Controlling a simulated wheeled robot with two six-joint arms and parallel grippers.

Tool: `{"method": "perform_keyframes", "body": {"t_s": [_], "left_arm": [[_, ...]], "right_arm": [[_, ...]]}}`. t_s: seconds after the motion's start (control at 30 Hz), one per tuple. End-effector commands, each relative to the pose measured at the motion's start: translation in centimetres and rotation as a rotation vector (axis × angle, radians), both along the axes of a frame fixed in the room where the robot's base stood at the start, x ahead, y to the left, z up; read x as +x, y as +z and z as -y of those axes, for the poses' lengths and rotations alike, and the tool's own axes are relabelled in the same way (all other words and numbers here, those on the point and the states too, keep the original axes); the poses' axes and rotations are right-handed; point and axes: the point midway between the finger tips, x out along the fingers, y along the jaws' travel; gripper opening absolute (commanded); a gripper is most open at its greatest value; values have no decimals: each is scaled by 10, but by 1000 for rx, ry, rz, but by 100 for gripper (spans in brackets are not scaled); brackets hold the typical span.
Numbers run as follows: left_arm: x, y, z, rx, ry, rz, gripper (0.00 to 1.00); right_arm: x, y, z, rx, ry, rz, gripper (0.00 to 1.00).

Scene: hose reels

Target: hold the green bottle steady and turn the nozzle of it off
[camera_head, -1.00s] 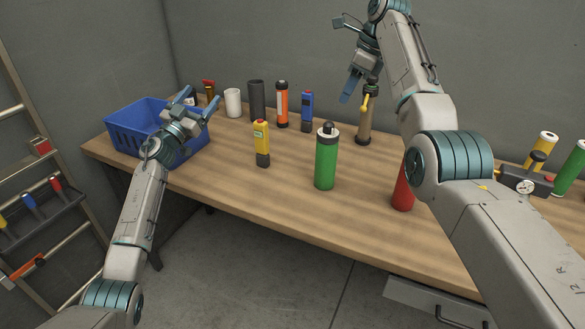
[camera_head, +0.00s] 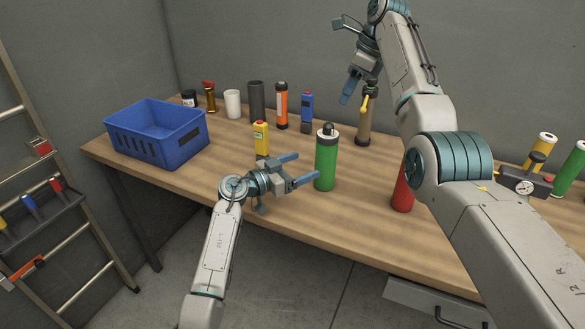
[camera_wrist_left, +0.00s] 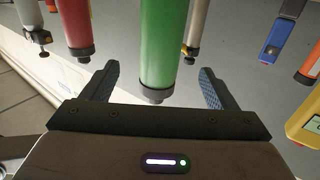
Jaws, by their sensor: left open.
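The green bottle (camera_head: 326,163) with a dark top stands upright near the front of the wooden table. My left gripper (camera_head: 307,167) is open and empty, just left of the bottle, with its fingers pointing at it. In the left wrist view, the green bottle (camera_wrist_left: 173,40) appears upside down, dark end low, lined up with the gap between the open fingers (camera_wrist_left: 157,86). I cannot tell whether any finger touches it. My right gripper (camera_head: 357,85) hangs higher up, behind the green bottle, near a brown bottle with a yellow nozzle (camera_head: 365,118); its finger gap is unclear.
A yellow device (camera_head: 261,138) stands left of the green bottle. A red bottle (camera_head: 402,195) stands at right, partly behind my right arm. Several containers line the back, beside a blue basket (camera_head: 155,148).

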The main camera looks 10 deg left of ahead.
Motion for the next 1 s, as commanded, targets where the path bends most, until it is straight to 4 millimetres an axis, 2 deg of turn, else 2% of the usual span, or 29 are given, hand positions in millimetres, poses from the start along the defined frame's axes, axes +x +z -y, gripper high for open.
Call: {"method": "perform_keyframes", "body": {"t_s": [0.2,0.4,0.6,0.9,1.0], "left_arm": [[26,2,32,-2,-1,1,81],[46,1,56,-2,-1,1,81],[55,1,66,0,1,1,81],[56,0,67,1,1,2,81],[56,0,67,1,1,2,61]], "right_arm": [[0,0,0,0,0,0,36],[0,0,0,0,0,0,36],[0,0,0,0,0,0,36],[0,0,0,0,0,0,36],[0,0,0,0,0,0,36]]}}
